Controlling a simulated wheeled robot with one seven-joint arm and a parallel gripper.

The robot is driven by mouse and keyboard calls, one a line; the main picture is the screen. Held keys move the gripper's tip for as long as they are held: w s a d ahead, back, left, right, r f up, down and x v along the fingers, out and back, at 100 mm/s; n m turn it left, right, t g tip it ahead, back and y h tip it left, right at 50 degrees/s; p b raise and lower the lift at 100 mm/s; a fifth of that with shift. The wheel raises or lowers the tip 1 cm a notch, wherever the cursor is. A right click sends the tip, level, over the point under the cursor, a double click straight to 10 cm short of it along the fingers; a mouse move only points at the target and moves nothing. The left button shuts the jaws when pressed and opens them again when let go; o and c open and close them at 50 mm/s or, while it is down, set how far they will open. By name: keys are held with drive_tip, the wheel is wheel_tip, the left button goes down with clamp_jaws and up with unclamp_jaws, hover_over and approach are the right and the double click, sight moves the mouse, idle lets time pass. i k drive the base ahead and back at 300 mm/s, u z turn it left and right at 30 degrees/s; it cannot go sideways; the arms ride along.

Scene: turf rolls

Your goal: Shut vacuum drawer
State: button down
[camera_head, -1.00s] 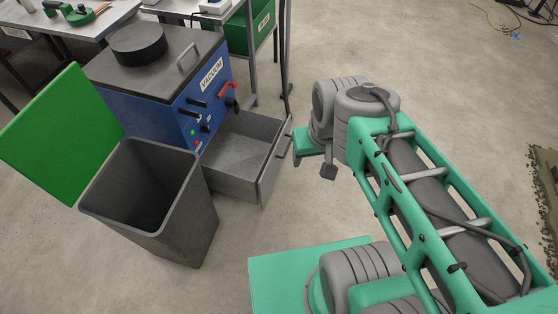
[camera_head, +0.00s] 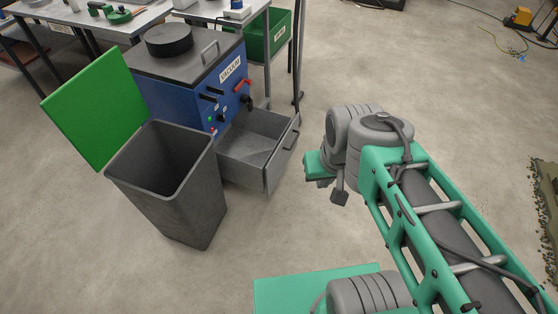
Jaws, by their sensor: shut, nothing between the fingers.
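The blue vacuum (camera_head: 182,92) has a dark top and a white label, and stands left of centre. Its grey drawer (camera_head: 256,140) is pulled out to the right and is open and empty. The drawer front (camera_head: 282,158) has a bar handle and faces my arm. My gripper (camera_head: 320,170) is just right of the drawer front, at the end of my green arm. It is shut and holds nothing. Its fingertips are partly hidden, and I cannot tell whether it touches the drawer front.
A dark grey bin (camera_head: 172,190) with its green lid (camera_head: 95,108) raised stands in front of the vacuum, close to the drawer's left. Benches (camera_head: 145,20) and a green crate (camera_head: 270,36) are behind.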

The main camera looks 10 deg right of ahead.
sight(253, 152)
drive_tip(key=u, duration=0.45)
drive_tip(key=i, duration=1.5)
drive_tip(key=u, duration=0.25)
